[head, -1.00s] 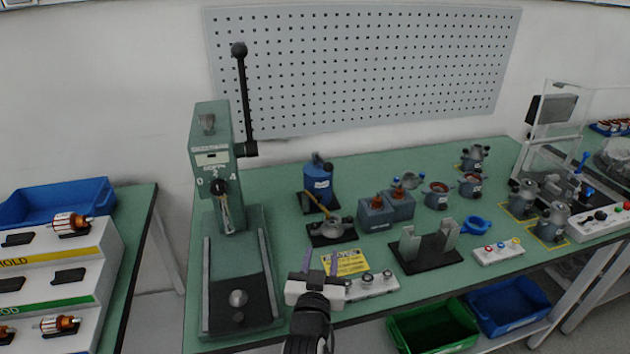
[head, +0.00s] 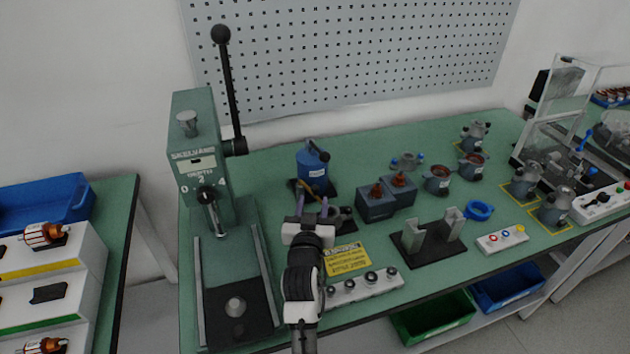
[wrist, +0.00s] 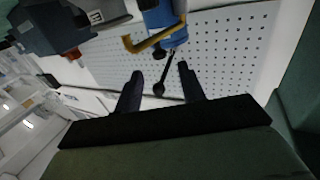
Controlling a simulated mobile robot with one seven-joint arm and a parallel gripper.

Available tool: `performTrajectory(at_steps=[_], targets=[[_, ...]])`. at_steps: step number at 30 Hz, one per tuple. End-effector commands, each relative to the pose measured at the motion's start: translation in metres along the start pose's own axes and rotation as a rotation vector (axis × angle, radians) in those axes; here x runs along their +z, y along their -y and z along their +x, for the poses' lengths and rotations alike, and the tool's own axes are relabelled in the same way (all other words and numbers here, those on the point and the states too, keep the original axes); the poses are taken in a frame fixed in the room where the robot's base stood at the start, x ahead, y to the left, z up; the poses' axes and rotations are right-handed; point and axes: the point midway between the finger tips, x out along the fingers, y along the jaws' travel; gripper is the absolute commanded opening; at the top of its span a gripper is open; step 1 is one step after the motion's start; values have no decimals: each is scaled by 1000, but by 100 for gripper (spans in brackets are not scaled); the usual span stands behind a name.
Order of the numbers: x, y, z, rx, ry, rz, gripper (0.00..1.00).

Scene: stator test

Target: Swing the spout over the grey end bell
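A blue canister (head: 313,165) stands upright on a dark base at the back of the green bench, left of its middle. Its yellow spout shows in the wrist view (wrist: 152,41), below the blue body (wrist: 165,18); in the head view my gripper mostly hides it. The grey end bell (head: 341,217) sits on a black plate in front of the canister, partly hidden by my gripper. My gripper (head: 312,209) is in front of the canister with its two fingers apart and empty. In the wrist view the fingertips (wrist: 160,84) are apart from the spout.
A green press (head: 199,150) with a tall lever stands at the left. Blue-grey blocks (head: 376,203) stand right of the end bell. A yellow sign (head: 347,259) and a white button box (head: 364,288) lie near the front edge. A black stand (head: 432,250) is further right.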

Motion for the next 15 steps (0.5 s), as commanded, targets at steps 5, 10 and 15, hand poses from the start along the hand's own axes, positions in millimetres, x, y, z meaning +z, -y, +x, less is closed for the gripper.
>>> performTrajectory(at_steps=[5, 10, 15], targets=[[-4, 0, 37, 0, -1, -1, 40], [-2, 0, 59, 0, 0, 0, 40], [0, 0, 68, 0, 1, 0, 40]])
